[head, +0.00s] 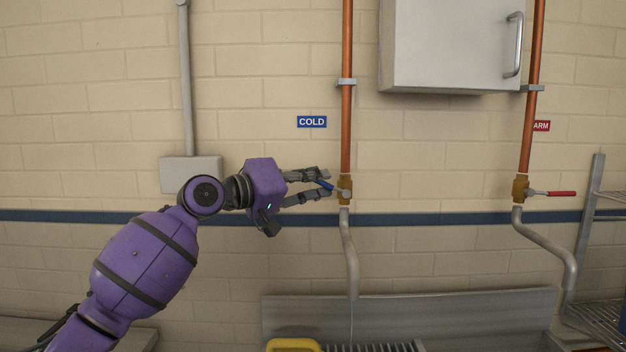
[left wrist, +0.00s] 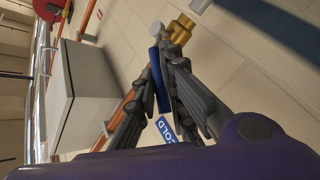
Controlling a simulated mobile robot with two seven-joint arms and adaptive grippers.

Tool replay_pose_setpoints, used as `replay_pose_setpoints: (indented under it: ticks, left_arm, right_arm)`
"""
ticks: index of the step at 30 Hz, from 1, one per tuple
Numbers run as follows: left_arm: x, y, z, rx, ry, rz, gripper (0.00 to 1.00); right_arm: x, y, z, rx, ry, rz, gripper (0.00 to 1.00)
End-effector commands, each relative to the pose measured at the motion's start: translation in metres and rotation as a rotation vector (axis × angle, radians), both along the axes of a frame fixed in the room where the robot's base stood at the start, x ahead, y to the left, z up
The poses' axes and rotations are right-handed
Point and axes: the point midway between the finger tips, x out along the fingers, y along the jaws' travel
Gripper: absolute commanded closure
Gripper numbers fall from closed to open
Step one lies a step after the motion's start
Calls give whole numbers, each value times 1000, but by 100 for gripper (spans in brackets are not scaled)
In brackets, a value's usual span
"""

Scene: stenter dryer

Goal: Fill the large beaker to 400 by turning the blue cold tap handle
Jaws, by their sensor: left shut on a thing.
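The blue cold tap handle (head: 325,185) sticks out to the left of the brass cold valve (head: 345,189), sloping slightly up toward its free end. My left gripper (head: 328,183) is shut on this handle, one finger above and one below. The left wrist view shows the blue handle (left wrist: 159,80) between the fingers (left wrist: 166,74), with the brass valve (left wrist: 181,28) beyond. A thin pale line, seemingly a water stream, hangs below the cold spout (head: 350,265). The large beaker is not visible in either view. My right gripper is not in view.
A blue COLD sign (head: 312,122) is on the brick wall. The warm tap with a red handle (head: 560,194) is at right, beside a wire rack (head: 600,318). A grey cabinet (head: 450,45) hangs above. A metal sink back (head: 450,312) and a yellow object (head: 292,344) are below.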

Motion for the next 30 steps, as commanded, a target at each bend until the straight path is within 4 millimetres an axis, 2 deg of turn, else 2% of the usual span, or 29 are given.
replay_pose_setpoints:
  ticks: [1, 5, 12, 22, 23, 26, 27, 30]
  left_arm:
    - [-2, -1, 14, 17, -11, 0, 100]
    - [-2, -2, 14, 60, -10, 2, 100]
    - [0, -4, 13, 91, -8, 1, 100]
    - [0, -4, 13, 92, -9, 2, 100]
    - [0, -4, 13, 91, -10, 2, 86]
    - [0, -4, 12, 92, -9, 2, 73]
    - [0, -4, 11, 93, -7, 2, 70]
    - [0, -4, 10, 94, -5, 2, 70]
  right_arm:
    - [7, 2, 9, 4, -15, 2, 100]
    - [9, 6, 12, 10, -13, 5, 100]
    - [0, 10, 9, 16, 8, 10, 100]
    - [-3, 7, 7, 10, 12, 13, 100]
    - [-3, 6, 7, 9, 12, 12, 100]
    - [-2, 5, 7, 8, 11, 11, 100]
    - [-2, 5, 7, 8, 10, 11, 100]
    - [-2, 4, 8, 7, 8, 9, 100]
